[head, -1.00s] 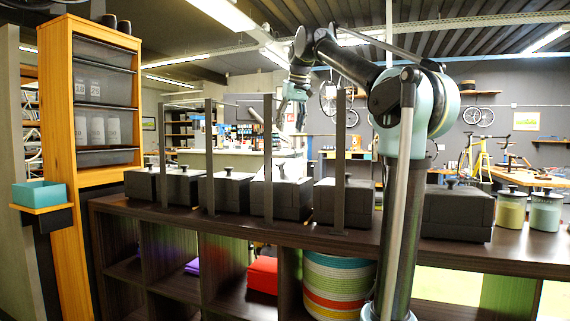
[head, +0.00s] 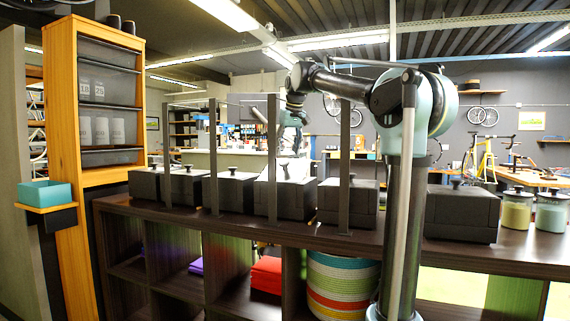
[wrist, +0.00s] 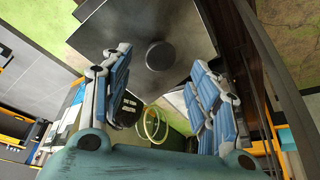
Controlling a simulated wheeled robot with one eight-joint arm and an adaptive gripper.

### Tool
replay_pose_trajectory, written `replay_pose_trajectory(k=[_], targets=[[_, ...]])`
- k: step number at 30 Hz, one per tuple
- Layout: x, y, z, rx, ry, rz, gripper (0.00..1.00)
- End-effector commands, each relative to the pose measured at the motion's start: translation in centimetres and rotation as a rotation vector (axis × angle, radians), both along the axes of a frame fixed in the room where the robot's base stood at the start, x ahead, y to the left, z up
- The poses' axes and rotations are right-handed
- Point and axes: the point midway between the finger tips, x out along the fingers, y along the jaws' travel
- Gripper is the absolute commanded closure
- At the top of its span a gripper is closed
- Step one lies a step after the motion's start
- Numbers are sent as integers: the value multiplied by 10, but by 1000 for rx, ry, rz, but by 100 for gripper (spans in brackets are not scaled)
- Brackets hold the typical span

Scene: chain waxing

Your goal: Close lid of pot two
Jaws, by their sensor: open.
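Several dark box-shaped pots with knobbed lids stand in a row on the dark shelf top. I cannot tell which is pot two. A middle pot (head: 285,201) has something pale at its top, partly behind a thin post. My gripper (head: 297,140) is above and behind this part of the row in the head view, small and partly hidden. In the wrist view my gripper (wrist: 160,95) is open and empty. A dark square lid (wrist: 115,30) with a round knob (wrist: 160,55) lies beyond the fingertips, the knob roughly between them and apart from them.
Thin upright posts (head: 345,165) rise along the shelf front (head: 400,252). Another dark pot (head: 461,213) and jars (head: 517,210) stand to the right. An orange-framed cabinet (head: 65,150) stands at the left.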

Motion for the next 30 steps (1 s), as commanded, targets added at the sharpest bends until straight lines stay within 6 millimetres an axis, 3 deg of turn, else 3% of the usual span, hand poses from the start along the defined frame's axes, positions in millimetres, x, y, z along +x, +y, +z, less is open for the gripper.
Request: replay_pose_trajectory(k=[9,23,26,30], targets=[[16,7,-42,0,0,0,45],[20,9,-53,0,0,0,45],[20,9,-53,0,0,0,63],[20,9,-53,0,0,0,95]])
